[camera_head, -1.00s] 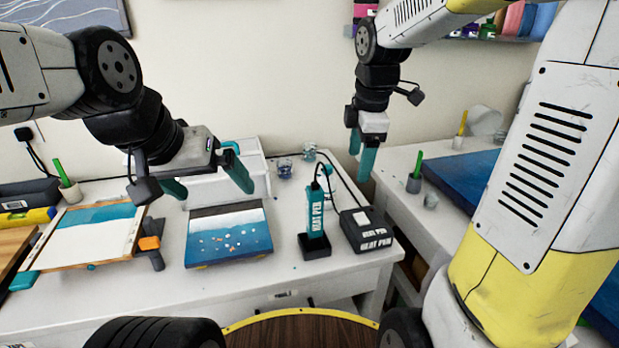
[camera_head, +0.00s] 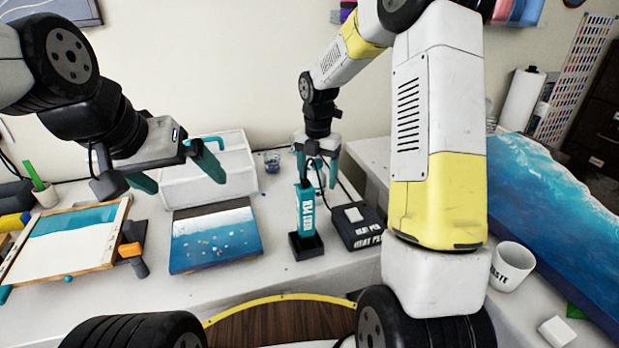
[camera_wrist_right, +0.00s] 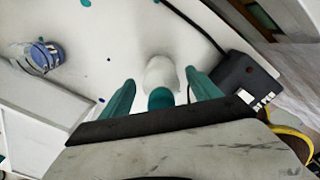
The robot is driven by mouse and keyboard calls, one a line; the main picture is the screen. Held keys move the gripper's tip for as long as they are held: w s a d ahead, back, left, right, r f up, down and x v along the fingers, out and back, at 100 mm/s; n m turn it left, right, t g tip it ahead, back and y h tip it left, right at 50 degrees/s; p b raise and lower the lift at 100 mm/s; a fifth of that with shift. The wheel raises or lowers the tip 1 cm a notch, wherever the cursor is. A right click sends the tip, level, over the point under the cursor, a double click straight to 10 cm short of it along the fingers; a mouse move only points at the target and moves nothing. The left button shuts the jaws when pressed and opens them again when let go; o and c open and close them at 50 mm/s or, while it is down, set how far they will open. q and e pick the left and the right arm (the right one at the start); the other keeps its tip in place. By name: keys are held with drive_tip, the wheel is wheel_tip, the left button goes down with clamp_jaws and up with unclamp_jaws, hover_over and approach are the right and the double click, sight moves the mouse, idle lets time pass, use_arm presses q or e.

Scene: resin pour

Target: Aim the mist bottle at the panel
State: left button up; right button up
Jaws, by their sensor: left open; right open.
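A blue seascape panel (camera_head: 215,240) with pale specks lies on the white table in the head view. My left gripper (camera_head: 178,173) is open and empty, above and behind the panel, in front of the bin.
A white bin (camera_head: 235,180) stands behind the panel. A black heat pen box (camera_head: 357,227) with a cable is right of the pen. A framed white-and-teal board (camera_head: 65,245) lies left. A waste cup (camera_head: 510,265) and large blue panel (camera_head: 555,210) are on the right.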

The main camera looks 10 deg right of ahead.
drive_tip(key=shift+f, duration=0.75)
drive_tip(key=shift+s, duration=0.1)
clamp_jaws()
drive_tip(key=shift+r, duration=0.1)
